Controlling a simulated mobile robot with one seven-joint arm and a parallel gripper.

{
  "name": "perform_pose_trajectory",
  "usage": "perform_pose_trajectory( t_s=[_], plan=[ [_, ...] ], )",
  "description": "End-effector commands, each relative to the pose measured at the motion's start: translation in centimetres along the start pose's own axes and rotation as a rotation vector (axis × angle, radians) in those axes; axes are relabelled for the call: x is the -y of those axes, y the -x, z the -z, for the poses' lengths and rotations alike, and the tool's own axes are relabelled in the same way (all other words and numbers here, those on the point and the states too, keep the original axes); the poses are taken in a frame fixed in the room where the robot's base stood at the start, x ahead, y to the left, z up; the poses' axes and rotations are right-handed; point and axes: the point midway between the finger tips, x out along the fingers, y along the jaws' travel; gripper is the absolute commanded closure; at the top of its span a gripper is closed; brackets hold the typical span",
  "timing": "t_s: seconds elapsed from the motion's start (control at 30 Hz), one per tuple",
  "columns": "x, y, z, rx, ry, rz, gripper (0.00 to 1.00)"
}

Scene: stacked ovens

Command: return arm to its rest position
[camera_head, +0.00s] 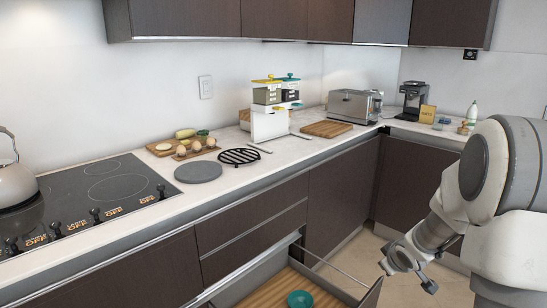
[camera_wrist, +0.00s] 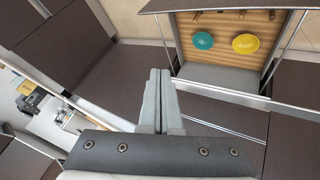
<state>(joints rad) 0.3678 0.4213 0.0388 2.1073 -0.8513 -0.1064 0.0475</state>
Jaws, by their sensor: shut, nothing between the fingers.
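My gripper (camera_head: 404,264) hangs at the lower right in the head view, beside the open drawer and clear of it. In the wrist view its two fingers (camera_wrist: 160,75) are pressed together with nothing between them. My arm is bent at the right edge of the head view. The open drawer (camera_wrist: 219,79) shows at the top of the wrist view, beyond the fingertips.
The drawer holds a teal bowl (camera_head: 300,299) and a yellow bowl (camera_wrist: 246,44). The counter (camera_head: 237,178) carries a cooktop (camera_head: 104,188), a black trivet (camera_head: 239,156), a cutting board (camera_head: 326,128) and a toaster (camera_head: 354,105). Bare floor (camera_head: 400,288) lies below my gripper.

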Motion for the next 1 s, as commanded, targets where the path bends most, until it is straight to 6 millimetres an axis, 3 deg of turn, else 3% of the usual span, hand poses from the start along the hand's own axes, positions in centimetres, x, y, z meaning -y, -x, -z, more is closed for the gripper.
perform_pose_trajectory(
  t_s=[0.03, 0.23, 0.47, 0.7, 1.0],
  plan=[
    [-0.4, 2.1, 0.9, 0.007, -0.016, -0.027, 1.0],
    [-0.3, 9.4, 2.1, 0.06, -0.113, -0.095, 1.0],
    [1.9, 17.5, 2.1, 0.1, -0.24, -0.114, 1.0],
    [6.3, 24.9, 0.5, 0.126, -0.373, -0.061, 1.0],
    [13.2, 31.8, -2.5, 0.143, -0.489, 0.085, 1.0]
  ],
)
